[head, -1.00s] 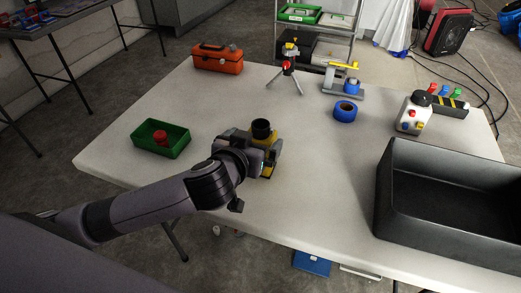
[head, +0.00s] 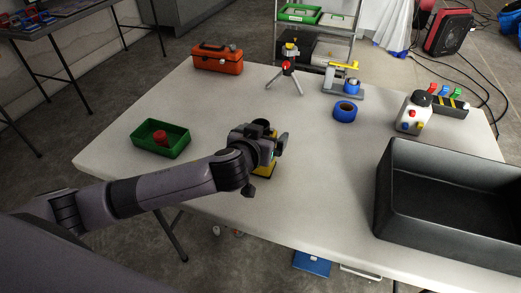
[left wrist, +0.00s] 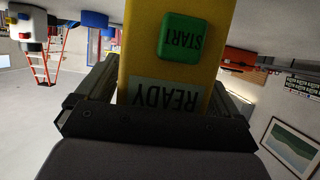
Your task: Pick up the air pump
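The air pump, a yellow body (head: 264,172) with a black round top, stands on the table and is mostly hidden behind my left gripper (head: 267,138) in the head view. In the left wrist view its yellow front (left wrist: 150,60) fills the middle, upside down, with a green START button (left wrist: 181,37) and a READY label (left wrist: 178,96). The fingers of my left gripper stand apart, one on each side of the yellow body; I see no clear grip on it. My right gripper is not in view.
On the white table (head: 300,190) are a green bin (head: 174,150) holding a red item, an orange toolbox (head: 217,62), a small tripod (head: 285,75), blue tape (head: 344,111) and a button box (head: 412,115). A large black crate (head: 450,250) fills the right front.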

